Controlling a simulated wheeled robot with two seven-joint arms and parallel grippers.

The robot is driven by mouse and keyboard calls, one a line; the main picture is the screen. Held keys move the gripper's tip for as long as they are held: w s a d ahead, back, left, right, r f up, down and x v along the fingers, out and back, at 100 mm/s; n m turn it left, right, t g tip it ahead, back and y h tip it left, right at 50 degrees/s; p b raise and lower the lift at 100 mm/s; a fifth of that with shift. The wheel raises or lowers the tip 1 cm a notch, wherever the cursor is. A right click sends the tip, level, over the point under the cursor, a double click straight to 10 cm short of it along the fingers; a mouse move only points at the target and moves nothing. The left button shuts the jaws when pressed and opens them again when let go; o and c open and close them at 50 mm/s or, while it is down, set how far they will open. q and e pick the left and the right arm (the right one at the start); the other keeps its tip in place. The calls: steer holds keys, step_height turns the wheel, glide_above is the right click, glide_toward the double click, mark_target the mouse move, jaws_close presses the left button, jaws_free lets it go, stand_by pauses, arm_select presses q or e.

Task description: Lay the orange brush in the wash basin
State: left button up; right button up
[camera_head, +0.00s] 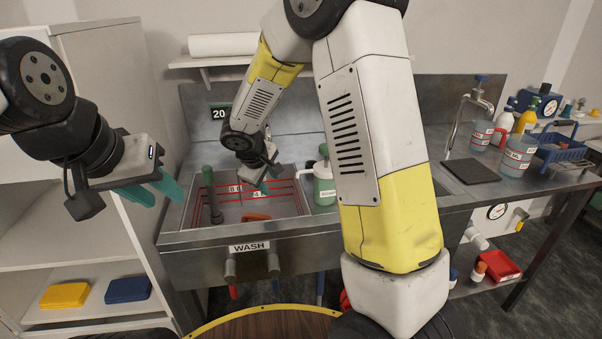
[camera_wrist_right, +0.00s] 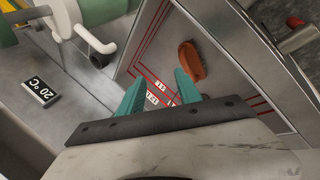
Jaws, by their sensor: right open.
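The orange brush (camera_head: 256,217) lies in the wash basin (camera_head: 228,214), near its front, in the head view. It also shows in the right wrist view (camera_wrist_right: 191,62), apart from the fingers. The basin is a steel sink with red lines inside and a WASH label on its front. My right gripper (camera_head: 263,186) is over the basin; its two green fingers show spread and empty in the right wrist view (camera_wrist_right: 158,88). My left gripper (camera_head: 160,190) is left of the basin, near the white shelf; its green fingers overlap, so I cannot tell how far apart they are.
A dark green-handled tool (camera_head: 210,192) stands at the basin's left side. A green and white jug (camera_head: 324,182) stands right of the basin. A tap (camera_head: 470,112), beakers (camera_head: 517,155) and a blue basket (camera_head: 562,150) are on the right bench. My right arm hides the middle.

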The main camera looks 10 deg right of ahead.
steer(key=s+d+r+m, duration=0.3)
steer(key=s+d+r, duration=0.3)
steer(key=r, duration=0.2)
steer(key=s+d+r+m+y, duration=0.1)
steer(key=s+r+m+y, duration=0.1)
steer(key=s, duration=0.8)
steer(key=s+d+r+m+y, duration=0.2)
steer(key=s+r, duration=0.5)
steer(key=s, duration=0.4)
steer(key=shift+s+d+r+m+t+y, duration=0.15)
steer(key=shift+r+m+t+y, duration=0.25)
steer(key=shift+m, duration=0.8)
steer(key=shift+f, duration=0.1)
steer(key=shift+c, duration=0.5)
